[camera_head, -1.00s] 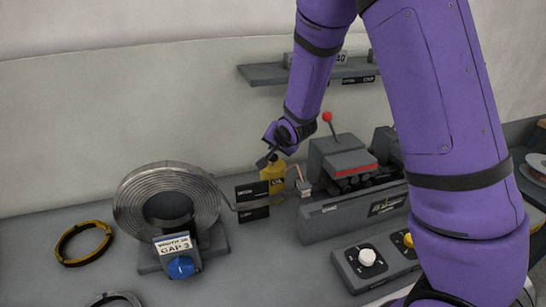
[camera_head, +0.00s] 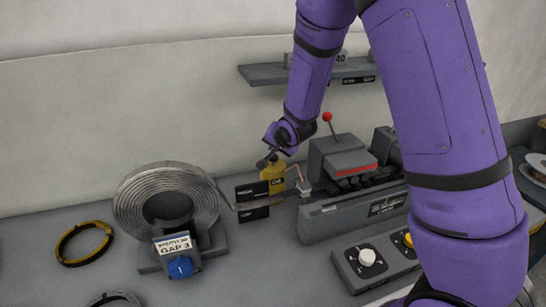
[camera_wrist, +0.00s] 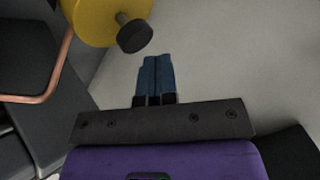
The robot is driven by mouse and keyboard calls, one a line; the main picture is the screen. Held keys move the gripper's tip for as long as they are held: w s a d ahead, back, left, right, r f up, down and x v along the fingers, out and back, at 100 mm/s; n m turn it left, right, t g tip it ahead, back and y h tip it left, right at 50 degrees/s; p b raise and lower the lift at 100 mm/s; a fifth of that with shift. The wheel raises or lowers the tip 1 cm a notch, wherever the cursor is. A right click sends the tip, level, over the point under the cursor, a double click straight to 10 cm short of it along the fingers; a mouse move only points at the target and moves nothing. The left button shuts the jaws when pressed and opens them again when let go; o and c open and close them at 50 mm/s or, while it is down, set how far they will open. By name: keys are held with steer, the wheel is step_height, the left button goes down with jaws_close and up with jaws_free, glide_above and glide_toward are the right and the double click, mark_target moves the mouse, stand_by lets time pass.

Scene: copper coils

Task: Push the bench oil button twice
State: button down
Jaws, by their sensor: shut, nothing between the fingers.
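The bench oil can is a yellow container (camera_head: 272,179) with a dark label, standing at the back of the bench between two black signs and the grey machine. In the wrist view its yellow body (camera_wrist: 93,18) is at the upper left. A short stem with a black round button (camera_wrist: 135,36) sticks out of it. My gripper (camera_head: 264,161) is just above the can in the head view. In the wrist view my blue fingers (camera_wrist: 156,60) are shut and empty, with their tips close beside the button. I cannot tell whether they touch it.
A coil of metal strip (camera_head: 168,203) with a blue knob (camera_head: 180,267) stands to the left. The grey machine (camera_head: 352,212) with a red-topped lever is right of the can. A thin copper tube (camera_wrist: 58,65) runs close by. A shelf (camera_head: 262,75) hangs above on the wall.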

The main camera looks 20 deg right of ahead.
mark_target(275, 156)
steer(key=shift+f, duration=0.3)
steer(key=shift+f, duration=0.9)
stand_by(1.1)
steer(key=shift+r, duration=1.3)
steer(key=shift+r, duration=2.55)
stand_by(0.6)
step_height(275, 156, up, 4)
steer(key=shift+f, duration=0.15)
